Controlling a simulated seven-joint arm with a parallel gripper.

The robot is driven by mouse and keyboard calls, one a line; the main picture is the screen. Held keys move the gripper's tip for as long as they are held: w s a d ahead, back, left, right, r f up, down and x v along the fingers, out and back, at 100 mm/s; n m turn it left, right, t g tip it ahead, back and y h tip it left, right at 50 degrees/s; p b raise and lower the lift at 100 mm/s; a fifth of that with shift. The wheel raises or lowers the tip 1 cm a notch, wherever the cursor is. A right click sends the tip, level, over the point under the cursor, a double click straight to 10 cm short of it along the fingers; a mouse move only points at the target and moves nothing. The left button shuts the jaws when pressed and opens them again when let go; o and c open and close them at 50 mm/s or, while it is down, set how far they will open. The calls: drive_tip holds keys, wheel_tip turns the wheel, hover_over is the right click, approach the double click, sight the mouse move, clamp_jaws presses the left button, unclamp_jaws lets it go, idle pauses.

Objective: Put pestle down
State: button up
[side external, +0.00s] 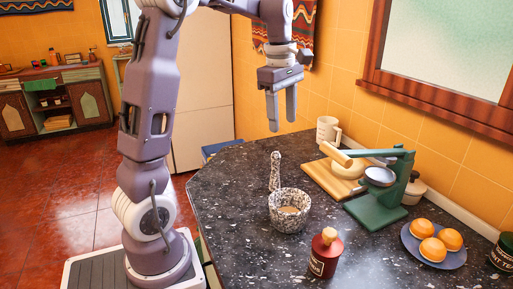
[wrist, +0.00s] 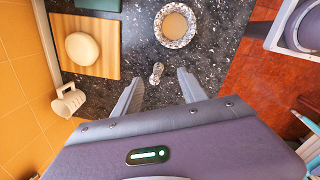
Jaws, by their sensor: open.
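The speckled black-and-white pestle (side external: 275,172) appears to stand upright on the dark counter, just behind the mortar in the side view. In the wrist view the pestle (wrist: 157,73) shows foreshortened, apart from the mortar, between the lines of my fingers. The matching speckled mortar (side external: 289,221) holds something pale; it also shows at the top of the wrist view (wrist: 178,25). My gripper (side external: 281,122) is open and empty, pointing down above the pestle with a gap between them. Its spread fingers (wrist: 160,76) also show in the wrist view.
A red bottle (side external: 324,254) stands near the mortar. To the right are a green press (side external: 378,208), a wooden board (side external: 318,176) with pale dough, a mug (side external: 327,131) and a plate (side external: 416,256) of oranges. The counter left of the mortar is clear.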

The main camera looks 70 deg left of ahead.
drive_tip(key=s+d+r+m+t, duration=0.2)
drive_tip(key=s+d+r+m, duration=0.1)
drive_tip(key=s+d+m, duration=0.75)
drive_tip(key=s+d+f+m+t, duration=0.2)
drive_tip(key=s+d+f+m, duration=0.3)
drive_tip(key=s+d+m, duration=0.3)
drive_tip(key=s+m, duration=0.1)
drive_tip(key=m, duration=0.3)
drive_tip(key=shift+t, duration=0.3)
